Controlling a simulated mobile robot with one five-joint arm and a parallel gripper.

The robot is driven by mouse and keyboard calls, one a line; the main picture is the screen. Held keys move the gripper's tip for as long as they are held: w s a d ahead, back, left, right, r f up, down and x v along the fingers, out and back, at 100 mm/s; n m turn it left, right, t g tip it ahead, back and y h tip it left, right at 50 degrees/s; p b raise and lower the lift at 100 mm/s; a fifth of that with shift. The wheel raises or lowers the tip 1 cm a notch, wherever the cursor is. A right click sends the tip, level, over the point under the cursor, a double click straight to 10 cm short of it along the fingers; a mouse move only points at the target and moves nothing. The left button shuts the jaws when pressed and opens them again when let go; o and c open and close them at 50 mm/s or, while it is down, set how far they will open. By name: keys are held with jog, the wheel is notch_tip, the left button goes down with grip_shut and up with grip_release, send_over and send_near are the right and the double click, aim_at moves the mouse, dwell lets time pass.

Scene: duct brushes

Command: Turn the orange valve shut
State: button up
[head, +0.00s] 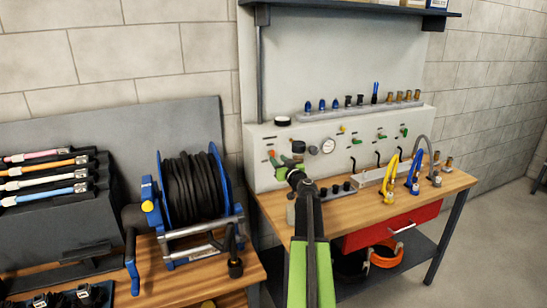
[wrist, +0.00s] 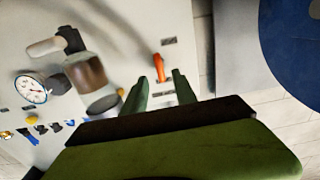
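The orange valve (wrist: 159,68) is a small orange lever on the pale panel in the wrist view, lying roughly along the direction of my fingers. In the head view a bit of orange (head: 271,154) shows at the panel's left end, beside my fingers. My gripper (wrist: 161,80) has two green fingers spread apart, with the lever just beyond and between their tips. I cannot tell whether either finger touches it. In the head view my gripper (head: 287,162) is close to the panel, and my arm partly hides the area.
A round gauge (head: 328,146) and a brown-and-clear cylinder (wrist: 88,78) sit beside the valve. Green-handled valves (head: 380,136) line the panel further right. A blue hose reel (head: 190,190) stands left of the workbench (head: 345,208). Yellow and blue hooked tools (head: 391,180) stand on the bench.

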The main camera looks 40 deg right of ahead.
aim_at(274, 155)
jog(key=x, duration=0.4)
jog(key=shift+w+d, duration=0.15)
jog(key=shift+w, duration=0.1)
grip_shut()
